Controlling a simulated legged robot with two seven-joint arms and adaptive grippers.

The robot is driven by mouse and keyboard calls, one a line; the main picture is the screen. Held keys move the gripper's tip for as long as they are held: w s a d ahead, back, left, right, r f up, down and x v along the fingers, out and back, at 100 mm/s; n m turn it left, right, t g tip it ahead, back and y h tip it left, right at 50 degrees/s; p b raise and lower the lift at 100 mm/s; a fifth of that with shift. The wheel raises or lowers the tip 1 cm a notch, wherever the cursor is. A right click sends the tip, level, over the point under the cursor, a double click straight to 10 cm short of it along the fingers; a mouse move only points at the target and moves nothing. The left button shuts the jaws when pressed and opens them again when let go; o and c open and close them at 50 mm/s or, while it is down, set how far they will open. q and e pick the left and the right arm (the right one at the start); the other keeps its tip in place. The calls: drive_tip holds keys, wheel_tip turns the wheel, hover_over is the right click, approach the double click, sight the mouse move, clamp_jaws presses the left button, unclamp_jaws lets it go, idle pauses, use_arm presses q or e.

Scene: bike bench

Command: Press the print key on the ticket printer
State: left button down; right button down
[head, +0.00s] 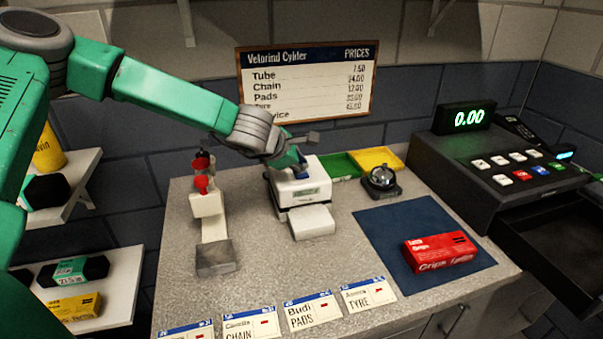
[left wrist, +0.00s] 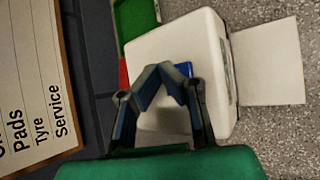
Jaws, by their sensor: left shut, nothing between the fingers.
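The ticket printer (head: 297,192) is a white box with a small display on its front, standing at the back middle of the counter. In the left wrist view the printer (left wrist: 205,50) fills the middle, with a blue key (left wrist: 185,69) on its top, partly hidden behind the fingertips. My left gripper (head: 296,163) is over the printer's top, at its back part. It is shut and empty; its fingers (left wrist: 168,79) come together beside the blue key in the left wrist view. I cannot tell whether they touch it. My right gripper is not in view.
A scanner-like stand (head: 210,215) with red parts is left of the printer. Right are green (head: 340,167) and yellow (head: 376,159) trays, a bell (head: 381,181), a blue mat (head: 400,225) with a red box (head: 440,252), and the cash register (head: 490,165). Price cards (head: 312,308) line the front.

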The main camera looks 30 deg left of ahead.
use_arm(q)
drive_tip(key=shift+f, duration=0.1)
drive_tip(key=shift+f, duration=0.3)
drive_tip(key=shift+f+b, duration=0.15)
drive_tip(key=shift+b, duration=0.2)
idle(0.3)
drive_tip(key=shift+r+p, duration=0.6)
drive_tip(key=shift+r, duration=0.05)
drive_tip(key=shift+r, duration=0.1)
wheel_tip(320, 180, up, 6)
drive_tip(key=p, duration=0.5)
drive_tip(key=shift+p, duration=0.4)
